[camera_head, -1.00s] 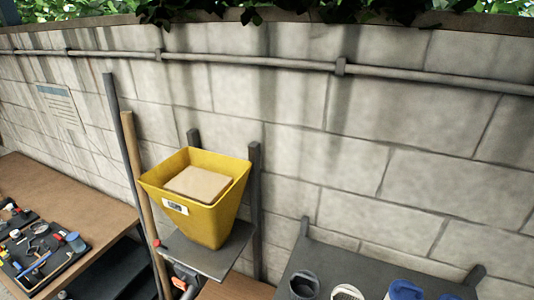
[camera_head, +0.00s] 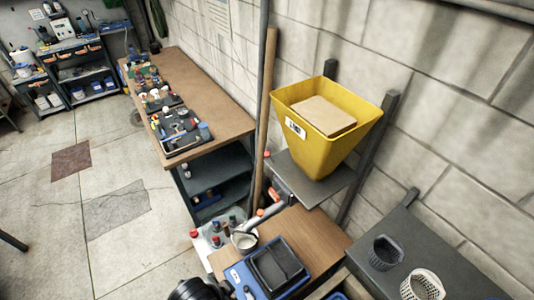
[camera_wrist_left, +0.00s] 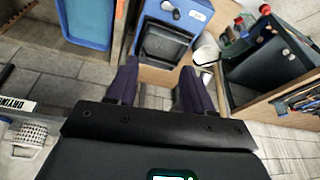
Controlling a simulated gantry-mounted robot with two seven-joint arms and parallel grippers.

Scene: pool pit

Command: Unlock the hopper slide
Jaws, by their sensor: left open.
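The yellow hopper (camera_head: 350,150) stands on a dark bracket shelf (camera_head: 325,190) by the block wall in the head view, with a tan block (camera_head: 325,115) in its open top. Below it is a grey outlet (camera_head: 265,220) with orange parts (camera_head: 270,204), above a white cup (camera_head: 243,242). I cannot make out the slide's lock. My left gripper (camera_wrist_left: 158,82) is open and empty in the left wrist view, pointing toward a blue scale-like device (camera_wrist_left: 175,15) with a black tray. The white cup also shows there (camera_wrist_left: 206,52). My right gripper is not in view.
The wooden workbench (camera_head: 185,70) at upper left holds black tool trays. A grey table (camera_head: 440,260) with a dark basket (camera_head: 385,252) and a white basket (camera_head: 422,285) stands at lower right. Upright poles (camera_head: 266,110) stand left of the hopper. The tiled floor (camera_head: 80,230) at left is mostly clear.

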